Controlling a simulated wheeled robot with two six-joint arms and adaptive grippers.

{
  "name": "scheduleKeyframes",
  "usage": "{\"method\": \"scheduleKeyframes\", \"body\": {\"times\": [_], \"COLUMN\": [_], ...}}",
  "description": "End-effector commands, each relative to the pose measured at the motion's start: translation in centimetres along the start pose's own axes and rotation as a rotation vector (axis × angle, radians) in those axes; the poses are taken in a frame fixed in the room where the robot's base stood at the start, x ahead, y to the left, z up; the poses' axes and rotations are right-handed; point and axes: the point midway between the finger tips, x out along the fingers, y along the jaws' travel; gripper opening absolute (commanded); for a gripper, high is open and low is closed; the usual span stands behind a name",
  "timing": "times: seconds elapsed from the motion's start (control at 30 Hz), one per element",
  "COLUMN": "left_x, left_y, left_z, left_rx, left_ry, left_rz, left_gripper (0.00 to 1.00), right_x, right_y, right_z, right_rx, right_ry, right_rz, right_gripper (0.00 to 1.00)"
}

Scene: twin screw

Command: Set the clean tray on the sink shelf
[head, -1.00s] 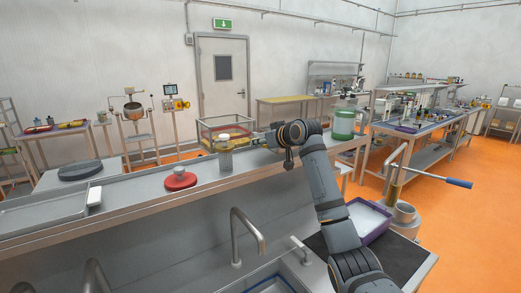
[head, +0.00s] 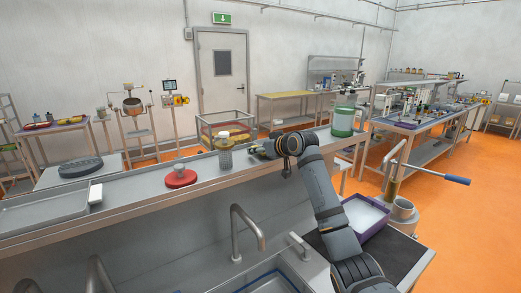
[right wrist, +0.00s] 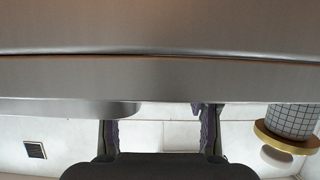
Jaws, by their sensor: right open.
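A grey, shallow, empty tray (head: 45,212) lies on the long metal shelf (head: 140,199) above the sink, at the left of the head view. A broad grey metal surface (right wrist: 160,75) fills the upper part of that view. The jar (right wrist: 293,120) shows there upside down at the right. My left gripper is out of view.
A white block (head: 96,193) stands at the tray's right end. A red round item (head: 180,179) sits between tray and jar. A green container (head: 343,122) stands farther right. Taps (head: 248,225) rise from the sink below. A purple-rimmed tub (head: 368,215) is at the right.

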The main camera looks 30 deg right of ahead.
Motion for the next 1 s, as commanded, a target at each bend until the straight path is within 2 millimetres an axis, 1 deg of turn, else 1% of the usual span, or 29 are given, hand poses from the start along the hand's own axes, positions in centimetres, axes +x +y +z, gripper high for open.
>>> {"method": "scheduleKeyframes", "body": {"times": [0.07,0.17,0.27,0.4,0.5,0.6,0.7,0.77,1.0], "left_x": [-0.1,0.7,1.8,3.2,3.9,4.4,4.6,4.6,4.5], "left_y": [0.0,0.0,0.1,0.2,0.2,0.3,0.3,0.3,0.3], "left_z": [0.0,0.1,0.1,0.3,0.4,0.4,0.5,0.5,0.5], "left_rx": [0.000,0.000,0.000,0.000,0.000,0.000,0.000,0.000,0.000], "left_ry": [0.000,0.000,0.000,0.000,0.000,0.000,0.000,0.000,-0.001], "left_rz": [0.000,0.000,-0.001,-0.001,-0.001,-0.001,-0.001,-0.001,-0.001], "left_gripper": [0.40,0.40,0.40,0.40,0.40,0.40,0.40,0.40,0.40], "right_x": [-0.1,-1.2,-3.3,-6.9,-9.1,-10.7,-11.7,-12.0,-12.1], "right_y": [0.0,0.1,0.1,0.2,0.1,0.1,0.1,0.0,0.0], "right_z": [-0.3,0.0,0.3,0.2,0.2,0.1,0.0,-0.1,-0.2], "right_rx": [0.000,-0.002,-0.005,-0.006,-0.005,-0.002,-0.001,0.000,0.000], "right_ry": [0.001,0.003,0.002,0.003,0.002,0.002,0.000,-0.001,-0.001], "right_rz": [0.000,0.001,0.004,0.005,0.004,0.003,0.002,0.000,-0.001], "right_gripper": [0.51,0.51,0.51,0.51,0.51,0.51,0.51,0.51,0.51]}}
